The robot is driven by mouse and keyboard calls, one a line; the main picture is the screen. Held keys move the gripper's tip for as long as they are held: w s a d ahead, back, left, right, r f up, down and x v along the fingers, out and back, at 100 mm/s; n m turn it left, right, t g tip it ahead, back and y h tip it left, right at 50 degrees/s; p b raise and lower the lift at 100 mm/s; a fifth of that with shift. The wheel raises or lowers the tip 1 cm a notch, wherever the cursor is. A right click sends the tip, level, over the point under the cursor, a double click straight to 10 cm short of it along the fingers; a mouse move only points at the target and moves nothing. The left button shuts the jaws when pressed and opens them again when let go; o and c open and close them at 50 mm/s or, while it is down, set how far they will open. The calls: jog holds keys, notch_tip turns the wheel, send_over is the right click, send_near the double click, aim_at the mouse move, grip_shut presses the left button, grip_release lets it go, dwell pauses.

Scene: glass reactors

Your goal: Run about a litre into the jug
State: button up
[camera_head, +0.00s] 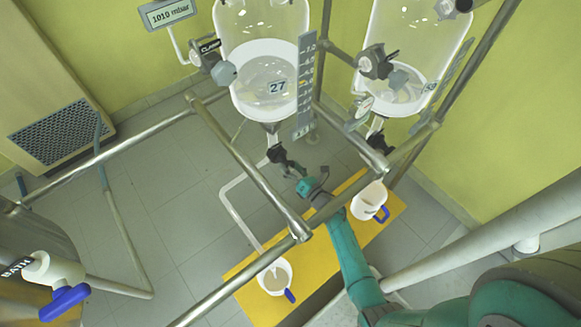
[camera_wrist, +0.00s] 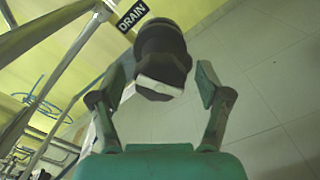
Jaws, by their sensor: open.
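A glass reactor marked 27 (camera_head: 268,62) holds pale liquid, with a level scale (camera_head: 305,85) on its right side. A dark drain valve (camera_head: 277,154) hangs below it. A dark grey knob (camera_wrist: 161,52) beside a DRAIN label (camera_wrist: 132,15) shows in the wrist view. My gripper (camera_head: 301,178) is at the drain valve; in the wrist view its open fingers (camera_wrist: 165,84) stand either side of the knob, with gaps visible. A white jug with a blue handle (camera_head: 275,275) stands on the yellow platform; its inside looks pale. A second such jug (camera_head: 369,200) stands further right.
A second reactor (camera_head: 410,45) stands at right. Metal frame rails (camera_head: 250,165) cross in front of the reactors. A clamp knob (camera_head: 222,73) and a pressure display reading 1010 mbar (camera_head: 168,13) are at upper left. A blue-handled bath valve (camera_head: 62,300) is at lower left.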

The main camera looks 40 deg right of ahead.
jog(key=c, duration=1.2)
jog(key=shift+o, duration=0.2)
jog(key=shift+m, duration=0.4)
jog(key=m, duration=0.4)
jog(key=shift+m, duration=0.3)
jog(key=m, duration=0.5)
jog(key=shift+d+f+m, duration=0.1)
jog(key=shift+m, duration=0.2)
jog(key=m, duration=0.5)
jog(key=shift+f, duration=0.1)
jog(key=m, duration=0.6)
